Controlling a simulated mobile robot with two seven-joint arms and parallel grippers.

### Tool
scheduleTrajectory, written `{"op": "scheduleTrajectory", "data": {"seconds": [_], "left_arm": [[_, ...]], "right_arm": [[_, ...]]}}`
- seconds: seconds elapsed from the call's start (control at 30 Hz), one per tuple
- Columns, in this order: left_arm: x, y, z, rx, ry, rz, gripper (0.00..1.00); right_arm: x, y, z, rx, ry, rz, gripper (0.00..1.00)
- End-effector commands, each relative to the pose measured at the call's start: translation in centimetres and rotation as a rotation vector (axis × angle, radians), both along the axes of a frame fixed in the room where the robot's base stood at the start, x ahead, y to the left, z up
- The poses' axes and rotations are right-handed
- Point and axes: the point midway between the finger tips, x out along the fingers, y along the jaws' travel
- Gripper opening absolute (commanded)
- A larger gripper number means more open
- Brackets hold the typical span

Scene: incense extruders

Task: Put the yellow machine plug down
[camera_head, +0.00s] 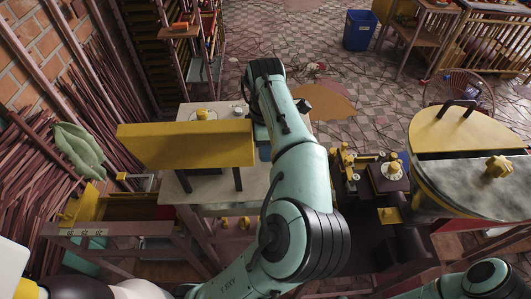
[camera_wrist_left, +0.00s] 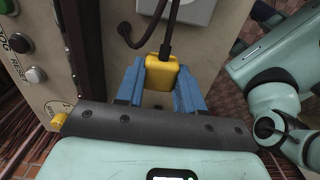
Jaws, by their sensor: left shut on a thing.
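The yellow machine plug (camera_wrist_left: 161,72) sits between the two blue fingers of my left gripper (camera_wrist_left: 160,86) in the left wrist view. The gripper is shut on it. A dark cable (camera_wrist_left: 168,38) runs up from the plug. Beside the plug is a beige machine panel (camera_wrist_left: 105,60) with several buttons. In the head view my left arm reaches to the right end of the yellow-topped machine (camera_head: 185,145); the plug is hidden there. I cannot tell whether the plug touches the panel. Part of my right arm shows at the bottom right, but its gripper is out of view.
The machine stands on a pale tabletop (camera_head: 215,187). A dark bench with yellow fittings (camera_head: 390,212) and a large round vessel with a yellow lid (camera_head: 455,130) stand at the right. Bundled rods lean at the left. A blue bin (camera_head: 359,30) stands at the back on tiled floor.

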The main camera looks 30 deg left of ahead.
Motion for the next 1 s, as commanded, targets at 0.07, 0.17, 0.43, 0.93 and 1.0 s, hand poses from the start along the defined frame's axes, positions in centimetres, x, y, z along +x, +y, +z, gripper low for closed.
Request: {"op": "scheduleTrajectory", "data": {"seconds": [0.07, 0.17, 0.43, 0.93, 1.0], "left_arm": [[-0.1, 0.0, -1.2, 0.000, 0.005, 0.003, 0.00], [0.0, 0.0, -2.6, 0.000, 0.004, 0.002, 0.00], [0.0, 0.0, -3.3, 0.000, 0.002, 0.001, 0.00], [-0.1, 0.0, -4.6, -0.001, 0.003, 0.001, 0.00], [-0.1, 0.0, -4.5, 0.000, 0.002, 0.001, 0.53]], "right_arm": [[0.0, 0.0, 0.0, 0.000, 0.000, 0.000, 0.00], [0.1, 0.0, 0.1, 0.000, -0.001, 0.000, 0.00], [0.1, 0.0, 0.1, 0.000, -0.001, 0.000, 0.00], [-0.4, 0.0, -0.3, 0.000, 0.004, 0.000, 0.00], [-0.4, 0.0, -0.3, 0.000, 0.004, 0.000, 0.00]]}}
